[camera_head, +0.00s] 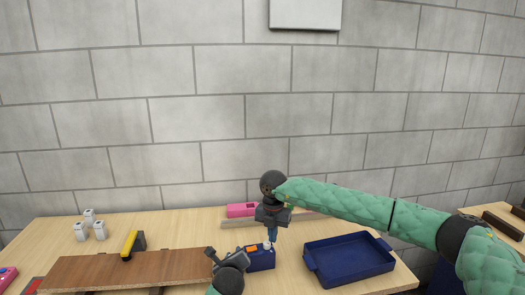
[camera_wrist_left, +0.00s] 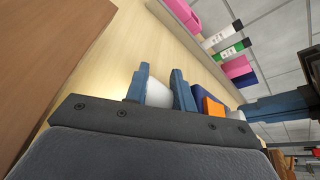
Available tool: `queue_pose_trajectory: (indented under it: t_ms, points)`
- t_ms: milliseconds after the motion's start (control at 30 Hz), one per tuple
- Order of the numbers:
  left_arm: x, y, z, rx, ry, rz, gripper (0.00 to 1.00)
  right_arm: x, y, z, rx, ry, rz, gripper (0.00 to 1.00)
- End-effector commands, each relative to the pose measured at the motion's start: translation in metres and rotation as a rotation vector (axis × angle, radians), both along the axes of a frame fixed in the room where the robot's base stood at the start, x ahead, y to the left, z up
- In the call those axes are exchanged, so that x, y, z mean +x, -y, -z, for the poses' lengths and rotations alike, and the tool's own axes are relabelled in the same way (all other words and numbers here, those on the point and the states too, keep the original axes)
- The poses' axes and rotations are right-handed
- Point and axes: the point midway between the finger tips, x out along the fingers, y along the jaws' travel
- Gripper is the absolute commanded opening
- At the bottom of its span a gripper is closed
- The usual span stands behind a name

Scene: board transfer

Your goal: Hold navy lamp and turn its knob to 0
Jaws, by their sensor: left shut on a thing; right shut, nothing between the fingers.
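The navy lamp (camera_head: 262,261) stands on the table, with an orange part on top and a small white knob (camera_head: 267,245). In the left wrist view its navy body (camera_wrist_left: 196,94) shows beside my finger, partly hidden. My left gripper (camera_head: 226,256) is at the lamp's left end. In the left wrist view its fingers (camera_wrist_left: 160,82) are shut on a whitish part, seemingly the lamp's end. My right gripper (camera_head: 271,236) points down from above, shut and empty, its tips just over or at the knob. I cannot tell whether they touch.
An empty blue tray (camera_head: 350,283) stands right of the lamp. A brown board (camera_head: 90,270) lies at the left, with a yellow-and-black item (camera_head: 130,243) near it. Several white cylinders (camera_head: 99,231) stand at the back left. A pink item (camera_head: 241,210) is behind the lamp.

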Motion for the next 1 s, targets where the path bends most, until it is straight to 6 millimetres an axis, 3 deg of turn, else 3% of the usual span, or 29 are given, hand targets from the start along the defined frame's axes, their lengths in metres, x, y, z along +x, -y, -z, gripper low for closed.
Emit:
queue_pose_trajectory:
  t_ms: [1000]
  points:
    - [-0.0001,0.0006,0.0010,0.000,-0.002,0.001,0.00,-0.0054,-0.0056,0.0006,0.001,-0.002,-0.002,0.00]
